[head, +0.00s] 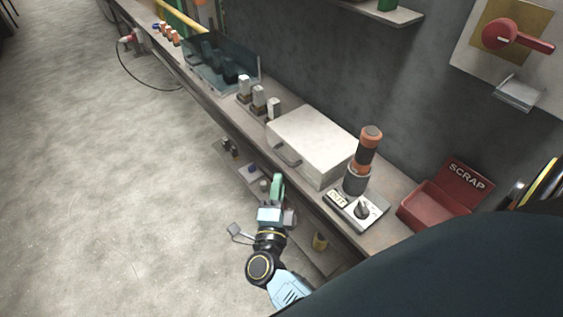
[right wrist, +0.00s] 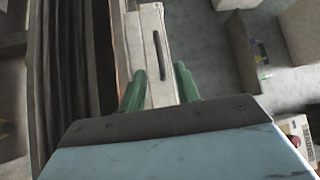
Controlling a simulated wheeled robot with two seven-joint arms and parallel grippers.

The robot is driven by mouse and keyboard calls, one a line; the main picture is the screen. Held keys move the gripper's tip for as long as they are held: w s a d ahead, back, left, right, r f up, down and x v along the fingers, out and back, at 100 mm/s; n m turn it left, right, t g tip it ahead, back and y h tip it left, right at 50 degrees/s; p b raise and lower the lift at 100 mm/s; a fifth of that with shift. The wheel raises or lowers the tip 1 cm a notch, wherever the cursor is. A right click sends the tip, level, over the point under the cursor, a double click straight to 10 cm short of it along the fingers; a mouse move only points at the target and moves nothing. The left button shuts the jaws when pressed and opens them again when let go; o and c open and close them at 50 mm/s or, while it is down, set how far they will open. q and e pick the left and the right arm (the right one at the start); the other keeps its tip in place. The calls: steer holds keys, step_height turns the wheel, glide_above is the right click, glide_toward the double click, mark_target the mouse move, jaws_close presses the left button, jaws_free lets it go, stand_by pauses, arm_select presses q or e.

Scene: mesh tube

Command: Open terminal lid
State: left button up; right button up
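A pale box with a closed lid (head: 314,139) sits on the bench, a dark handle (head: 285,154) on its front side. I take it to be the terminal. My right gripper (head: 277,185) is in front of the bench, just below and in front of the handle, and looks apart from it. In the right wrist view its two green fingers (right wrist: 160,76) are spread with nothing between them. The pale box (right wrist: 152,28) shows beyond the fingertips with its dark handle (right wrist: 158,55). My left gripper is not in view.
Right of the box are a base with a CUT label (head: 338,200) and an orange-black cylinder (head: 368,147), then a red SCRAP bin (head: 433,207). Left of it stand several small blocks (head: 259,97) and a dark clear bin (head: 240,68). A lower shelf holds small items. The floor (head: 100,170) is clear.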

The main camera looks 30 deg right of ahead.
steer(key=x, duration=0.7)
steer(key=shift+w+d, duration=0.15)
steer(key=shift+w, duration=0.15)
steer(key=shift+c, duration=0.3)
jaws_close()
